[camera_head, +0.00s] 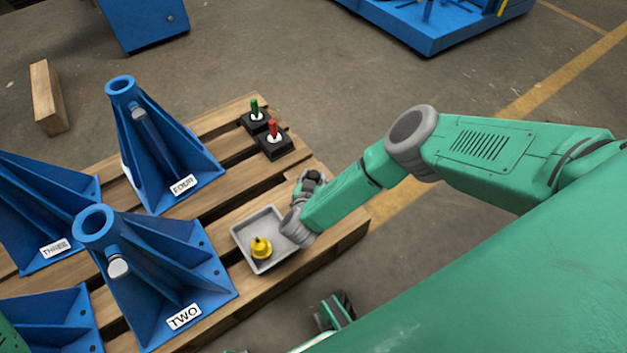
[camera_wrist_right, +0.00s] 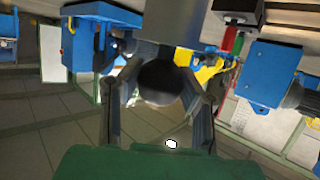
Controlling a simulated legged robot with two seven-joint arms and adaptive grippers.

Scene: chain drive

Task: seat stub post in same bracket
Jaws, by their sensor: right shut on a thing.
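My right gripper (camera_head: 312,182) hangs over the right edge of the pallet, beside the grey tray, and is small and partly hidden by my wrist. In the right wrist view, its two fingers (camera_wrist_right: 158,92) are shut on a dark, round-ended grey cylinder (camera_wrist_right: 160,82), seen nearly end-on; I take it for the stub post. Blue bracket TWO (camera_head: 165,275) has a short light-ended post (camera_head: 118,266) in its side socket. Blue bracket FOUR (camera_head: 165,160) has a longer grey post (camera_head: 148,125) at its side. The held post is apart from both brackets. My left gripper is not visible.
The grey tray (camera_head: 240,246) holds a yellow knobbed part (camera_head: 261,247). Green and red push-handles (camera_head: 255,108) (camera_head: 273,130) stand on black bases at the pallet's far corner. Bracket THREE (camera_head: 45,215) stands left. A wood block (camera_head: 46,97) lies on the floor.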

